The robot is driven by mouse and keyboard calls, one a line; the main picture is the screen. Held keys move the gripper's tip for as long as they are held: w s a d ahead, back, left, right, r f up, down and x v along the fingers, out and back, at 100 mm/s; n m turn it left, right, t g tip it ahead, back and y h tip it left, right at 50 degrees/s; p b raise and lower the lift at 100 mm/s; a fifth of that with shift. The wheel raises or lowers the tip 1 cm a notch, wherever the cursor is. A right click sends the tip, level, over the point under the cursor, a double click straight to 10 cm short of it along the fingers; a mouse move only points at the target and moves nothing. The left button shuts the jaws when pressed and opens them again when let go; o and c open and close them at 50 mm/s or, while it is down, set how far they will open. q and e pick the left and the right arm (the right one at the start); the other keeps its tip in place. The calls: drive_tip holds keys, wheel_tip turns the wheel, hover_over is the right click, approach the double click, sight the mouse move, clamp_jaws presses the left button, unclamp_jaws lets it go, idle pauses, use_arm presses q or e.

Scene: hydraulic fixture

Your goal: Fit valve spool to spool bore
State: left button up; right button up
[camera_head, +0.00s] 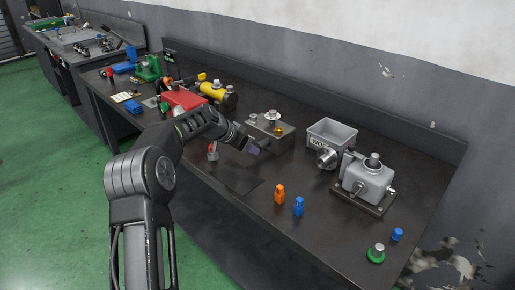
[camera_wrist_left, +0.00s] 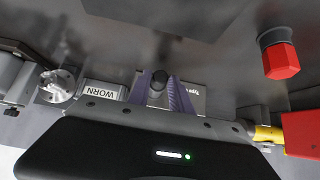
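My left gripper (camera_head: 253,148) is in front of the grey block (camera_head: 285,140), low over the bench. In the left wrist view its purple fingers (camera_wrist_left: 160,92) stand apart, with a dark round-ended cylinder (camera_wrist_left: 158,78) between them. This may be the valve spool; I cannot tell whether the fingers grip it. The block also shows behind the fingers (camera_wrist_left: 193,104), with partly hidden lettering. On top of the block are a metal knob (camera_head: 271,115) and a small orange part (camera_head: 278,131). I cannot make out which opening is the spool bore. My right gripper is out of view.
A grey bin (camera_head: 331,134), marked WORN in the wrist view (camera_wrist_left: 104,91), and a grey housing (camera_head: 368,180) stand right. Orange (camera_head: 279,194) and blue (camera_head: 298,207) pieces stand in front. A red-topped part (camera_head: 212,152) stands beside my arm. The front middle bench is mostly clear.

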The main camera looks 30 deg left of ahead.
use_arm(q)
drive_tip(key=o, duration=0.4)
drive_tip(key=b+v, duration=0.1)
drive_tip(key=v, duration=0.6)
drive_tip(key=shift+s+r+b, duration=0.25)
drive_tip(key=shift+r+b, duration=0.05)
drive_tip(key=shift+a, duration=0.1)
